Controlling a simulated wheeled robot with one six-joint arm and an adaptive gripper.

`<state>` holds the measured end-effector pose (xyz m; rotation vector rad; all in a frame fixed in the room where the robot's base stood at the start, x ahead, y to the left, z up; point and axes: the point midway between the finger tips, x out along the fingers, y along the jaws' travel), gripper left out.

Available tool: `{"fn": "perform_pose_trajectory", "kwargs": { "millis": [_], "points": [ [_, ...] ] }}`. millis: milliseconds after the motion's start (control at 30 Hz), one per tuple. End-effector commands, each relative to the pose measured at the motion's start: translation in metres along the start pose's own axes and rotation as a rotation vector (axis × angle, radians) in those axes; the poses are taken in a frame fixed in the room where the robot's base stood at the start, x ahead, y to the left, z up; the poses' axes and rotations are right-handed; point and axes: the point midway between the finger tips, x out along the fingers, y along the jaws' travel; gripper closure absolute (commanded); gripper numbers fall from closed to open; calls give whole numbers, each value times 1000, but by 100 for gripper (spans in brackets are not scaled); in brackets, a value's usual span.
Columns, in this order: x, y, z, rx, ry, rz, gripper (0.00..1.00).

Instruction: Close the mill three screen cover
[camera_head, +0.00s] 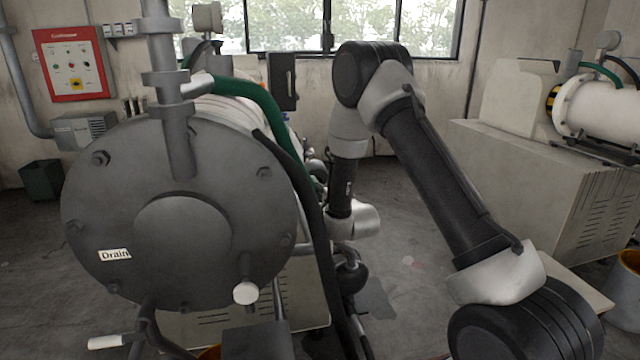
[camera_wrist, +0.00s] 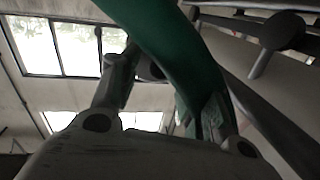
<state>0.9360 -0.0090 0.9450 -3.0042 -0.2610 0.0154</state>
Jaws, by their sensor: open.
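In the head view a large grey mill end plate (camera_head: 100,190) with bolts and a "Drain" label fills the left foreground. A dark upright panel with a slot-like handle (camera_head: 283,82) stands behind it; I cannot tell whether this is the screen cover. No label marks mill three. My arm reaches down behind the mill's hoses, and my gripper is hidden there in the head view. In the wrist view my gripper (camera_wrist: 165,88) is open, its two fingers spread. A green hose (camera_wrist: 165,40) crosses close in front of them. I see nothing held.
A green hose (camera_head: 262,100) and a black hose (camera_head: 312,210) run down beside the mill, close to my arm. Another mill (camera_head: 600,107) stands on a cabinet (camera_head: 540,185) at right. A red control box (camera_head: 73,64) hangs on the back wall. Some floor behind my arm is clear.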

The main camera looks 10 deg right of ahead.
Motion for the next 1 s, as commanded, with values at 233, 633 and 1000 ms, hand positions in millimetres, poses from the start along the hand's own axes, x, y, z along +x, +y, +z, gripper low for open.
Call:
{"fn": "perform_pose_trajectory", "kwargs": {
  "millis": [233,633,1000],
  "points": [
    [25,0,0,0,0,0,54],
    [27,0,0,0,-1,0,78],
    [27,0,-1,1,-4,0,100]
  ]
}}
